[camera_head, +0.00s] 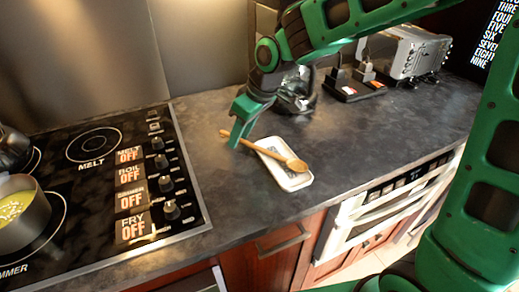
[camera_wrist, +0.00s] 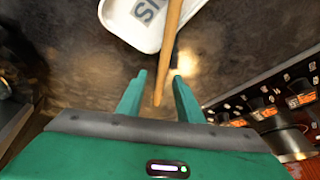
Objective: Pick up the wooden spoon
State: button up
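The wooden spoon (camera_head: 267,150) lies across a white spoon rest (camera_head: 291,182) on the dark counter. Its bowl is on the rest and its handle sticks out past the rest toward the stove. My green gripper (camera_head: 237,138) is at the handle end. In the wrist view my gripper (camera_wrist: 160,88) is open, and the handle of the spoon (camera_wrist: 170,50) reaches between its two fingers. I cannot tell whether either finger touches it. The spoon's bowl is outside the wrist view, where the rest (camera_wrist: 120,24) shows at the top.
A stove (camera_head: 100,190) with knobs and a pot (camera_head: 22,215) of yellow food stands at the left. A toaster (camera_head: 412,52) and dark items on a tray (camera_head: 352,88) stand at the back right. The counter (camera_head: 225,200) is clear in front of the spoon rest.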

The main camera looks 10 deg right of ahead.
jog(key=shift+f, duration=0.1)
jog(key=shift+c, duration=0.4)
grip_shut()
jog(key=shift+r, duration=0.65)
jog(key=r, duration=0.4)
jog(key=shift+s+a, duration=0.2)
jog(key=shift+a, duration=0.05)
jog(key=s+a+r, duration=0.6)
jog(key=s+a, duration=0.1)
jog(key=s, duration=0.1)
jog(key=w+d+f+m+t+h, duration=0.1)
jog(key=w+d+m, duration=0.5)
jog(key=w+d, duration=0.6)
jog(key=shift+w+d+f+h, duration=0.15)
jog(key=shift+d+f+h, duration=0.4)
jog(key=shift+d+h, duration=0.25)
